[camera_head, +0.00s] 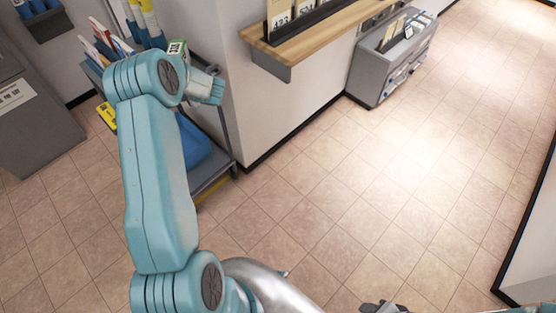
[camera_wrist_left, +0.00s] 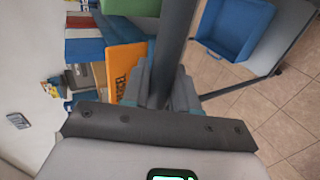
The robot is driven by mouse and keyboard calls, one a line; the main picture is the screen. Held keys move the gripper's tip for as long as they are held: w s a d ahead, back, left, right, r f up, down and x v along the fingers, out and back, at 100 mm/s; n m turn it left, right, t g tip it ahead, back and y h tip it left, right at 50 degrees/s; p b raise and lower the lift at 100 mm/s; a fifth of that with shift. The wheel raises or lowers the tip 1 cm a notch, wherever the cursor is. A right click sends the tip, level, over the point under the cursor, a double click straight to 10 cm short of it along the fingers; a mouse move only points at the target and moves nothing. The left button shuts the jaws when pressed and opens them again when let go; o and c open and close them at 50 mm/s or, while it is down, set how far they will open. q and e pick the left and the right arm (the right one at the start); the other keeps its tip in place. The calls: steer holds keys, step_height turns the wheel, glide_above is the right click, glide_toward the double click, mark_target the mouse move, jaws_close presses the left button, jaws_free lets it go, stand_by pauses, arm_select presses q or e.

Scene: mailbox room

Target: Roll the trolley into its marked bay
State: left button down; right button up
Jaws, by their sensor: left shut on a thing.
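The grey trolley (camera_head: 228,135) stands at the left against the end of a white wall, partly hidden by my left arm. Its upper level carries mail and tubes; a blue tray (camera_head: 196,146) sits lower down, also seen in the left wrist view (camera_wrist_left: 236,28). My left gripper (camera_head: 208,88) is at the trolley; in the left wrist view it is shut on a dark grey upright bar (camera_wrist_left: 174,50) of the trolley. A little yellow (camera_head: 212,189) shows on the floor under the trolley; I cannot tell whether it marks a bay. My right gripper (camera_head: 384,307) is cut off at the bottom edge.
A grey cabinet (camera_head: 35,120) stands left of the trolley. A wooden shelf (camera_head: 315,35) juts from the white wall. A grey mail unit (camera_head: 385,70) stands on the floor beyond it. The tiled floor (camera_head: 370,170) in the middle and right is clear.

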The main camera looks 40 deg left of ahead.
arm_select(q)
steer(key=a, duration=0.2)
steer(key=a+p, duration=0.1)
steer(key=a, duration=0.3)
steer(key=shift+w+a+r+p, duration=0.15)
steer(key=shift+a+r+p, duration=0.15)
steer(key=shift+a, duration=0.1)
steer(key=shift+w+a+f, duration=0.1)
steer(key=shift+a+f, duration=0.35)
steer(key=shift+d+r, duration=0.3)
steer(key=shift+d, duration=0.05)
steer(key=c, duration=0.9)
jaws_free()
steer(key=shift+a+f, duration=0.1)
steer(key=shift+a, duration=0.1)
steer(key=shift+o, duration=0.7)
steer(key=shift+f, duration=0.1)
steer(key=shift+d+r, duration=0.2)
steer(key=shift+r, duration=0.05)
steer(key=p+v, duration=0.2)
steer(key=v, duration=0.5)
steer(key=shift+d, duration=0.1)
steer(key=shift+v, duration=0.8)
steer(key=shift+f, duration=0.1)
arm_select(e)
steer(key=r, duration=0.4)
steer(key=shift+a, duration=0.2)
steer(key=shift+w, duration=0.1)
